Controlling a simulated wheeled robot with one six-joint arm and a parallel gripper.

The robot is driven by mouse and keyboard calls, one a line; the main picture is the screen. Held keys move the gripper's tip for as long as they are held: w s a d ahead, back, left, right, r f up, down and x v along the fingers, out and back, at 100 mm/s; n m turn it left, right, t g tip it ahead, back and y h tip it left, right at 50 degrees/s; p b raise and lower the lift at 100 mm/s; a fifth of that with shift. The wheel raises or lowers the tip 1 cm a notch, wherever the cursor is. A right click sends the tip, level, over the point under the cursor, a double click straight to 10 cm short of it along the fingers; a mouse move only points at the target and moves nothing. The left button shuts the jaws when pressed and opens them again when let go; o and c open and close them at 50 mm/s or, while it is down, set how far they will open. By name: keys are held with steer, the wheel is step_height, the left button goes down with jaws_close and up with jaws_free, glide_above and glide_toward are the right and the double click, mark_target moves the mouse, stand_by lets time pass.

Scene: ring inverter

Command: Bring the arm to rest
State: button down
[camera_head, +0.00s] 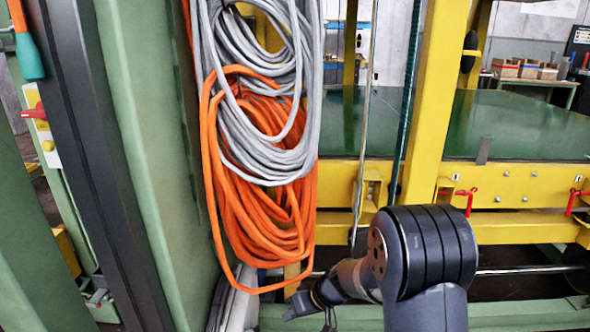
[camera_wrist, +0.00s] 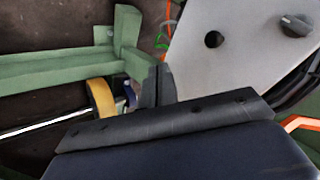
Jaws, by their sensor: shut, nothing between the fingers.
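My arm shows in the lower right middle of the head view, its big dark rounded joint (camera_head: 425,250) bent toward the yellow machine frame. My gripper (camera_head: 300,308) hangs low and left of that joint, partly blurred into the dark parts behind it. In the wrist view its dark fingers (camera_wrist: 157,87) stand together near the middle, shut, with nothing seen between them. A grey plate lies close behind the fingers there.
Looped orange (camera_head: 265,200) and grey cables (camera_head: 262,150) hang left of my arm, beside a green upright (camera_head: 150,130). A yellow frame (camera_head: 510,170) with red handles and a green table (camera_head: 515,120) stand beyond. Green beams (camera_wrist: 60,75) and a yellow roller (camera_wrist: 101,97) lie near the fingers in the wrist view.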

steer(key=w+d+r+p, duration=0.1)
steer(key=d+r+p, duration=0.3)
steer(key=d+r, duration=0.3)
steer(key=d, duration=0.3)
steer(key=shift+w+n+g, duration=0.2)
steer(key=shift+n+g, duration=0.1)
steer(key=shift+n, duration=0.1)
